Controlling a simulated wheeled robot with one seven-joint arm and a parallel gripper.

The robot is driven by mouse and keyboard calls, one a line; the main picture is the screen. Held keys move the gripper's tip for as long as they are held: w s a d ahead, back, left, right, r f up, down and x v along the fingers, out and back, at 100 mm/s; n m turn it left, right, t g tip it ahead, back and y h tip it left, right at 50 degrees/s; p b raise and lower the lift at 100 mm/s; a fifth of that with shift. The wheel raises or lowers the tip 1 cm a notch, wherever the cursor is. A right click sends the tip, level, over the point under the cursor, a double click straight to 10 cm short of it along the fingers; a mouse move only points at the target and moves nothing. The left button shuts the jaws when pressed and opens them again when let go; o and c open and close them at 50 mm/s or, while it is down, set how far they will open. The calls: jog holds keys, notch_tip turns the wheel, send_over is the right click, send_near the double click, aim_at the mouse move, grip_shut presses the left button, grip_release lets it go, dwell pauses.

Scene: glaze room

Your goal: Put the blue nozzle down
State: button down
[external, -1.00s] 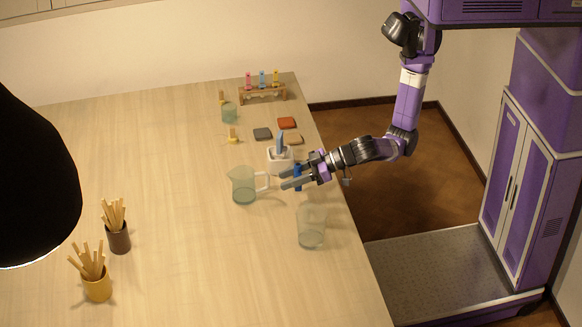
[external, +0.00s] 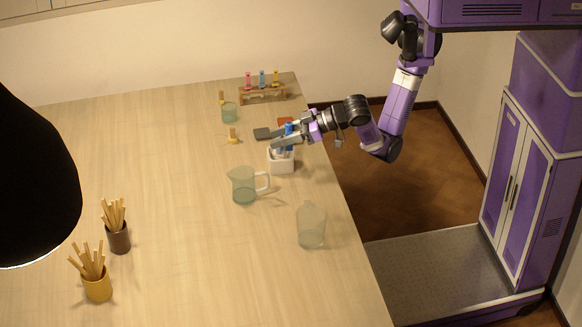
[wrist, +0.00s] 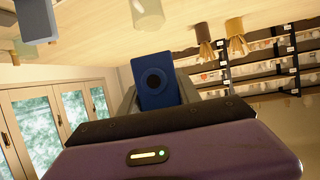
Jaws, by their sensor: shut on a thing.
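My gripper (external: 281,138) is shut on the blue nozzle (external: 289,128), just above the white holder (external: 282,165) near the table's right edge. In the wrist view the blue nozzle (wrist: 154,82) shows between my fingers as a dark blue block with a round dark opening. The white holder has other light and blue pieces (external: 287,152) standing in it. My fingers partly hide the holder's top, so I cannot tell whether the held nozzle touches it or is inside it.
A glass jug (external: 243,187) and a clear glass bottle (external: 311,228) stand nearer on the table. Behind are a dark grey tile (external: 262,134), a red tile (external: 285,121), a green glass (external: 229,113) and a wooden rack (external: 262,93). The left-middle tabletop is clear.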

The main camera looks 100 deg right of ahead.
jog(key=w+d+f+n+y+b, duration=0.1)
jog(key=w+d+n+y, duration=0.1)
jog(key=w+d, duration=0.45)
jog(key=w+d+f+n+y+b, duration=0.1)
jog(key=w+d+n+y+b, duration=0.2)
jog(key=d, duration=0.6)
jog(key=w+d+f+n+y, duration=0.1)
jog(key=w+d+y, duration=0.1)
jog(key=w+d, duration=0.5)
jog(key=s+a+r+n+g+y, duration=0.3)
jog(key=s+a+n+g+y, duration=0.1)
jog(key=n+y, duration=0.1)
jog(key=f, duration=1)
jog(key=f+p, duration=0.1)
jog(key=f, duration=0.9)
jog(key=shift+w+a, duration=0.2)
jog(key=shift+f, duration=0.15)
jog(key=c, duration=0.9)
grip_release()
jog(key=shift+o, duration=0.2)
